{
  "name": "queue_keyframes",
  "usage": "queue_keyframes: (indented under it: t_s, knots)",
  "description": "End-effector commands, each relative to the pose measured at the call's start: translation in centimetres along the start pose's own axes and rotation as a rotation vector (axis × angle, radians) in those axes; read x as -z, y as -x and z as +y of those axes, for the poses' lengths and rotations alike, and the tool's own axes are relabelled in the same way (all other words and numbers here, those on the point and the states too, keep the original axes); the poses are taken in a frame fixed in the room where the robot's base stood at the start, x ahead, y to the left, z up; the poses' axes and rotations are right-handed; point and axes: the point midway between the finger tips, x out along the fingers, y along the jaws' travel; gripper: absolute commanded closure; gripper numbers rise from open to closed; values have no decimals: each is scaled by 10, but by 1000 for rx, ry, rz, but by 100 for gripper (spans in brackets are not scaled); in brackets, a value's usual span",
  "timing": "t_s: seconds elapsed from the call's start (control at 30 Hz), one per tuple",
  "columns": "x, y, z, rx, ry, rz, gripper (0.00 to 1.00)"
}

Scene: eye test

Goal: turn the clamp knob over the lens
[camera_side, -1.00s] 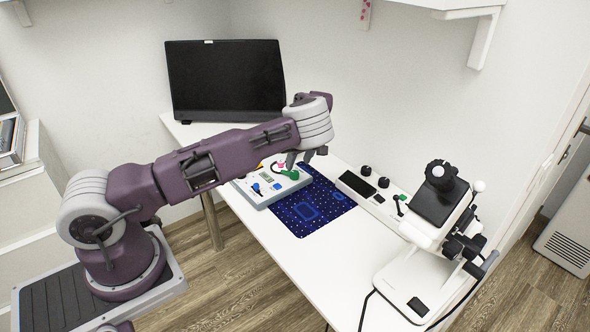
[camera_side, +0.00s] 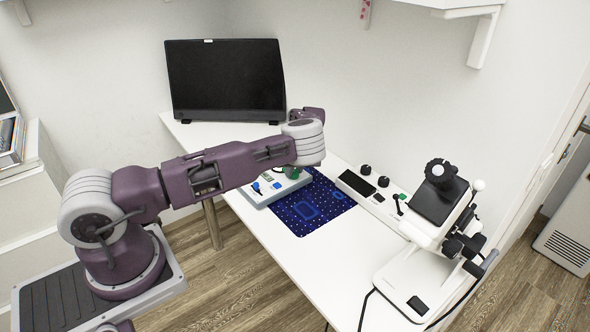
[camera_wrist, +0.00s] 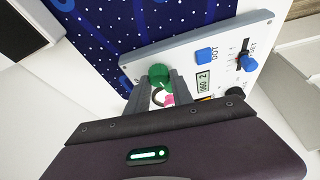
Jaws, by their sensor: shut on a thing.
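The green clamp knob (camera_wrist: 159,73) stands at the near edge of the light-grey panel box in the wrist view. It also shows as a small green spot in the side view (camera_side: 293,173), just below my wrist. My gripper (camera_wrist: 158,82) is shut on this knob, one finger on each side. Its fingers are mostly hidden behind my wrist in the side view.
The panel box (camera_side: 266,196) has a blue button (camera_wrist: 204,55), a blue slider (camera_wrist: 248,63) and a small display (camera_wrist: 203,83). A dark blue mat (camera_side: 325,215) lies beside it.

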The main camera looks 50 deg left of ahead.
Motion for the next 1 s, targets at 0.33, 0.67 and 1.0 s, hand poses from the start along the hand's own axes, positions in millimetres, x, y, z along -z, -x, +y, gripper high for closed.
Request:
queue_keyframes:
  t_s: [0.33,0.67,1.0]
  knots:
    - [1,0,-2,-105,-230,-8,100]
    - [0,-1,-1,-160,-370,1,100]
    - [0,-1,-1,-159,-368,2,51]
